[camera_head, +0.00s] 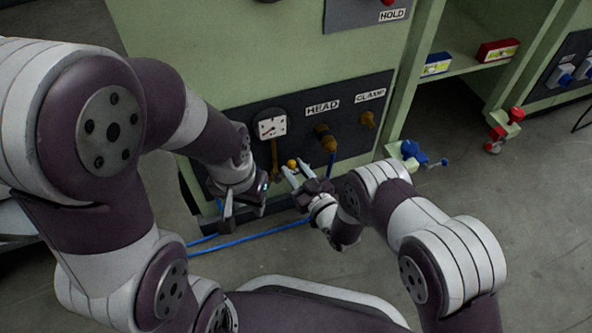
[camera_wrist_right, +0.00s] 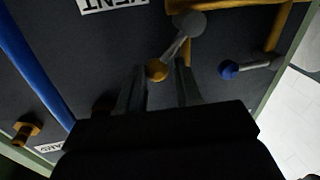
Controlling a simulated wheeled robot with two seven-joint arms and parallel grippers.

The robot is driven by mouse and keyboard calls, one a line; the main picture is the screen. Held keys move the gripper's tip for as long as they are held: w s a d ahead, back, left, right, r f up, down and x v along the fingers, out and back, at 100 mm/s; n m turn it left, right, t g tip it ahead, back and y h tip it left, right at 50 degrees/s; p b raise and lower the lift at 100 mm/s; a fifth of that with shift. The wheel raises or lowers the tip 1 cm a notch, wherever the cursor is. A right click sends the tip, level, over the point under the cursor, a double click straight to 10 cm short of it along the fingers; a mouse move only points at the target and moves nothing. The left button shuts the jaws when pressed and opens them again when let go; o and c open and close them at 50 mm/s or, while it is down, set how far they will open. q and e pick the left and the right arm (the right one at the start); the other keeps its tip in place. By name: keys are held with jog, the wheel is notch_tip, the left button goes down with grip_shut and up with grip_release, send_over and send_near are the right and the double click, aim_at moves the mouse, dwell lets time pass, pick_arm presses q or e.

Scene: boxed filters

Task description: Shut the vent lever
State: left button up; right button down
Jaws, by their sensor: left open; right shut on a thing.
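The vent lever is a grey arm on a grey pivot with a yellow-orange knob (camera_wrist_right: 157,71), in the right wrist view. An upside-down VENT label (camera_wrist_right: 112,4) is on the dark panel beside it. The knob also shows in the head view (camera_head: 292,163), low on the green cabinet's front. My right gripper (camera_head: 294,172) is at the lever, its fingers on either side of the knob end in the right wrist view (camera_wrist_right: 162,75), shut on it. The lever slants from its pivot to the knob. My left gripper (camera_head: 245,207) is open and empty, left of the lever near the panel.
A blue-knobbed lever (camera_wrist_right: 229,70) is close beside the vent lever. A white gauge (camera_head: 272,127), HEAD valve (camera_head: 325,137) and CLAMP valve (camera_head: 368,119) are on the panel above. A blue hose (camera_head: 250,238) runs low in front. Boxed filters (camera_head: 497,50) sit on the right shelf.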

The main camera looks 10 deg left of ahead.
jog(key=shift+s+a+r+n+h+p, duration=0.15)
jog(key=shift+r+n+h+p, duration=0.1)
jog(key=shift+n+p, duration=0.35)
jog(key=shift+s+a+r+n+h+p, duration=0.1)
jog(key=shift+r+n+h+p, duration=0.1)
jog(key=shift+n+p, duration=0.35)
jog(key=n+p, duration=0.1)
jog(key=s+a+n+p, duration=0.1)
jog(key=n+p, duration=0.1)
jog(key=shift+a+r+g+h, duration=0.15)
jog(key=shift+r+g+h, duration=0.1)
jog(key=shift+r+g, duration=0.05)
jog(key=shift+s+a+f+n+h+p, duration=0.1)
jog(key=shift+s+a+n+h+p, duration=0.3)
jog(key=shift+n, duration=0.7)
jog(key=shift+s+a+f+n+h+p, duration=0.15)
jog(key=shift+s+a+n+p, duration=0.25)
jog(key=shift+a+n, duration=0.45)
jog(key=shift+s+a+f+n+h+p, duration=0.1)
jog(key=shift+s+a+n+h+p, duration=0.3)
jog(key=shift+n, duration=0.9)
jog(key=shift+w+d, duration=0.1)
jog(key=c, duration=0.8)
grip_release()
jog(key=shift+o, duration=0.2)
